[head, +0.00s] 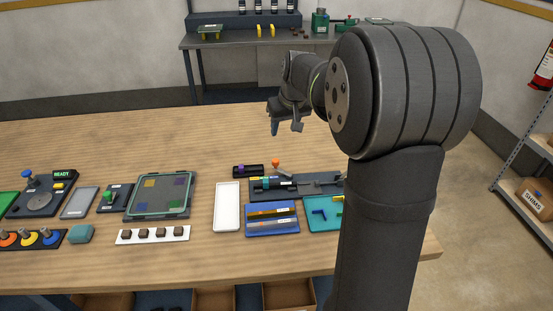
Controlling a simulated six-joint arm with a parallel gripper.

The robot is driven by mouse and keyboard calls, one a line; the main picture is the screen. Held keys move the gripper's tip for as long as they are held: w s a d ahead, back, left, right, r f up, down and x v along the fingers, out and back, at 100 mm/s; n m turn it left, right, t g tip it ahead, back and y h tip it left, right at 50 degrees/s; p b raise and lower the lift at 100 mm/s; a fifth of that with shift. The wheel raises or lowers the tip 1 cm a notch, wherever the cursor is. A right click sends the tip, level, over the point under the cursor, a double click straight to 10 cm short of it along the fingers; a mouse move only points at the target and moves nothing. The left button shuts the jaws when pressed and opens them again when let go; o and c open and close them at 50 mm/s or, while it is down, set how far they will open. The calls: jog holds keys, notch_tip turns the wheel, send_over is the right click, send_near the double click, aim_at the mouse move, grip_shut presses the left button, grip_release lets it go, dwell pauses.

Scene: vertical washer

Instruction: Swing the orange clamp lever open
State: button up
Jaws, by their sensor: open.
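The orange clamp lever shows as a small orange knob (275,163) standing up at the back of a dark fixture (322,180). The fixture lies on the wooden table right of centre. A teal piece and a dark bar lie along the fixture; its right end is hidden behind my arm. My gripper (285,128) is open and empty, pointing down above the table. In the picture it is above the knob and apart from it. The lever's shaft and exact angle are too small to tell.
A dark tray with a purple piece (241,169) sits just left of the knob. A white tray (227,208), a blue tray (272,222) and a teal tray (322,217) lie nearer. A tablet-like panel (160,195) is further left. The table behind the fixture is clear.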

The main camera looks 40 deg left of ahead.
aim_at(276, 160)
jog(key=x, duration=1.7)
jog(key=shift+w, duration=0.1)
grip_shut()
